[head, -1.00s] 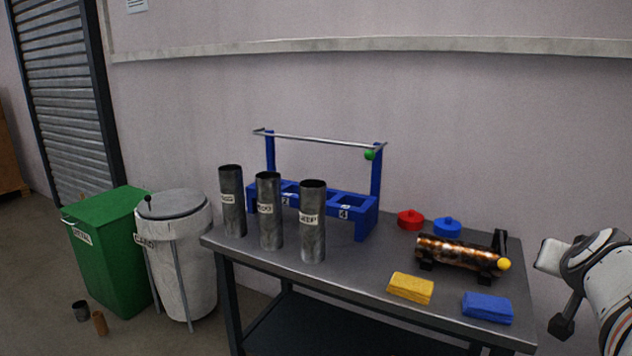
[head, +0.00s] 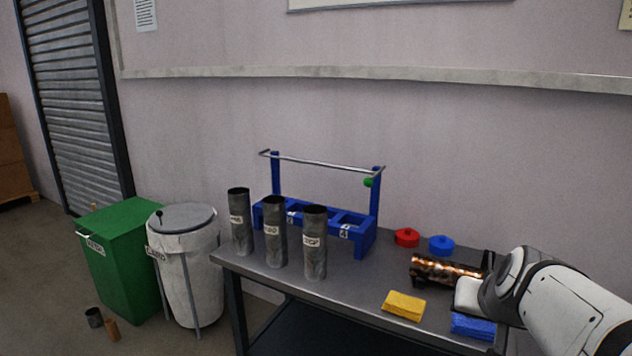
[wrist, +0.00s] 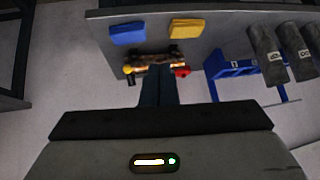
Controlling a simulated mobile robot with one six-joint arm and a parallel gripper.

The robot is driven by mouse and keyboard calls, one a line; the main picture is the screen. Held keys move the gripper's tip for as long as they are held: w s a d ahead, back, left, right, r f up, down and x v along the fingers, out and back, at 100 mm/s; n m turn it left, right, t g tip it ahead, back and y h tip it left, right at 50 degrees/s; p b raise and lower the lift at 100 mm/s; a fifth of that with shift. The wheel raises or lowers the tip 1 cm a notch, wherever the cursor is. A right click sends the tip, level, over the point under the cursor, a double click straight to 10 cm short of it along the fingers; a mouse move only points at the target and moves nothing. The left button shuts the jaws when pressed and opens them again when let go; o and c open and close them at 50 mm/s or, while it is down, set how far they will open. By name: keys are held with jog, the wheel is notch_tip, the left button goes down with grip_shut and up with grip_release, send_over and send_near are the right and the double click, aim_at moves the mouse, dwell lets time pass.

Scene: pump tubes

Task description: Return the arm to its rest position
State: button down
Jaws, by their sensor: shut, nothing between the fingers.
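My gripper shows in the wrist view (wrist: 158,85) with its dark fingers together and nothing between them. In the head view my white arm reaches in from the right edge, over the right end of the table (head: 350,318). It hides part of the copper-brown mottled tube (head: 432,268), which lies in a dark cradle. The fingers themselves are not clear in the head view. In the wrist view the tube (wrist: 152,59) is beyond the fingertips; I cannot tell how far apart they are.
Three grey labelled cylinders (head: 276,235) stand by a blue rack (head: 365,235). Red (head: 406,238) and blue (head: 441,245) caps sit behind the tube. Yellow (head: 404,305) and blue (head: 473,326) cloths lie in front. A green bin (head: 125,262) and a white bin (head: 190,285) stand left.

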jog(key=s+a+r+n+g+y+p, duration=0.1)
jog(key=s+a+r+n+g+p, duration=0.3)
jog(key=s+a+p, duration=0.6)
jog(key=shift+a+r+g+y+p, duration=0.3)
jog(key=shift+a+r+g+p, duration=0.3)
jog(key=shift+a+r, duration=0.3)
